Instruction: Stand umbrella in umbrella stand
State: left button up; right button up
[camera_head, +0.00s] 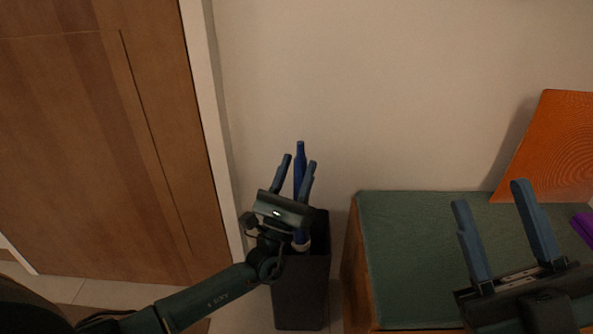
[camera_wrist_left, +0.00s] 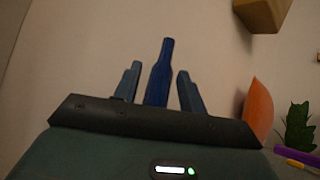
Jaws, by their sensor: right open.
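The blue umbrella (camera_head: 299,160) stands roughly upright, its narrow end up, with its lower part hidden behind my left gripper. A pale piece, perhaps its lower part, shows below the gripper at the mouth of the dark umbrella stand (camera_head: 301,300). How deep the umbrella sits in the stand is hidden. My left gripper (camera_head: 297,163) is above the stand, its fingers on either side of the umbrella. In the left wrist view, the umbrella (camera_wrist_left: 160,75) rises between the open fingers (camera_wrist_left: 158,80), with narrow gaps on both sides. My right gripper (camera_head: 490,197) is open and empty, over the green-topped cabinet.
The green-topped cabinet (camera_head: 400,225) stands just right of the stand. An orange panel (camera_head: 550,145) leans on the wall above it, and a purple object (camera_head: 584,225) lies at the right edge. A wooden door (camera_head: 90,140) is at left. A plant (camera_wrist_left: 298,128) shows in the wrist view.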

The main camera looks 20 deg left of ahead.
pick_arm(q)
jog(key=o, duration=0.3)
jog(key=shift+f, duration=0.15)
jog(key=p+v, duration=0.1)
jog(key=v, duration=1.2)
jog(key=shift+s, duration=0.15)
pick_arm(e)
jog(key=shift+w+f+m+h, duration=0.2)
jog(key=shift+f+m+h, duration=0.45)
jog(key=shift+m+h, duration=0.25)
jog(key=shift+r, duration=0.15)
